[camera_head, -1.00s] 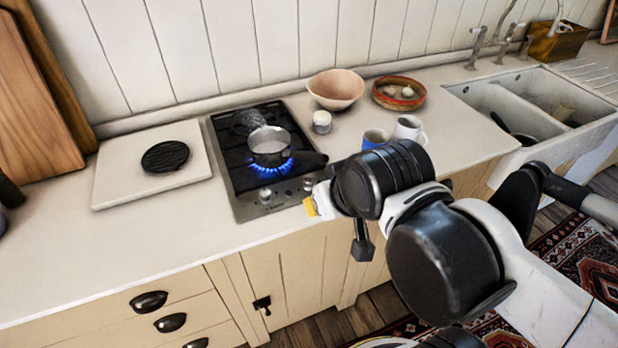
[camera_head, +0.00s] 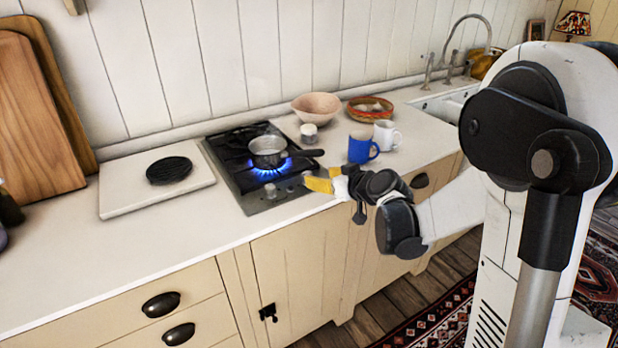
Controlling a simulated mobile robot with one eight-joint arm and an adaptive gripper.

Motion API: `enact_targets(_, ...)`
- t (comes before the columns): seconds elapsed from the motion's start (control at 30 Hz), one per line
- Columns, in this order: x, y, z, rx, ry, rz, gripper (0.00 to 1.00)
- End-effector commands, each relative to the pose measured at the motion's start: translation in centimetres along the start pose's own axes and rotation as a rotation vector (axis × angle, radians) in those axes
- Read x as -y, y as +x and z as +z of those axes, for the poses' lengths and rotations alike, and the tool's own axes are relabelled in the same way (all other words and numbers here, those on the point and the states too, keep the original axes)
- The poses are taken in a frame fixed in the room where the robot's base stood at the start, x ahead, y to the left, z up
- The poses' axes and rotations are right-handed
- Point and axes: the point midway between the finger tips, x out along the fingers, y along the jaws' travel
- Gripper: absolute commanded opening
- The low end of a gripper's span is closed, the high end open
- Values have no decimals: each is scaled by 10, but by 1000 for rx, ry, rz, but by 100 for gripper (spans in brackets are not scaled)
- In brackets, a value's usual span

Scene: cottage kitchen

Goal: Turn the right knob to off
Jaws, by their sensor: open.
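The black gas hob (camera_head: 234,165) is set in the worktop, with a blue flame (camera_head: 262,174) burning under a metal saucepan (camera_head: 268,146). The left knob (camera_head: 270,190) shows on the hob's front strip. The right knob is largely hidden by my gripper's fingertips, so I cannot tell its angle. My gripper (camera_head: 322,180) is open, with yellow fingertips at the hob's front right corner. I cannot tell whether they touch the right knob.
A blue mug (camera_head: 361,148) and a white mug (camera_head: 387,135) stand right of the hob. A small white jar (camera_head: 309,134), a pink bowl (camera_head: 316,107) and a red basket (camera_head: 370,109) stand behind. A white board (camera_head: 150,191) lies to the left. The front worktop is clear.

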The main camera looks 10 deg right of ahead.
Motion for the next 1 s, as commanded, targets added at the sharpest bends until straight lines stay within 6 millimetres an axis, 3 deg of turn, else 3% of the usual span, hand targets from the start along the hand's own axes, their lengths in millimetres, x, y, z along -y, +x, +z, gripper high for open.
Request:
enact_targets(0.27, -10, 27, 8, -29, -10, 5, 50)
enact_targets(0.7, -10, 107, 6, -27, -11, 5, 50)
enact_targets(1.0, -10, 120, 3, -27, -9, 6, 50)
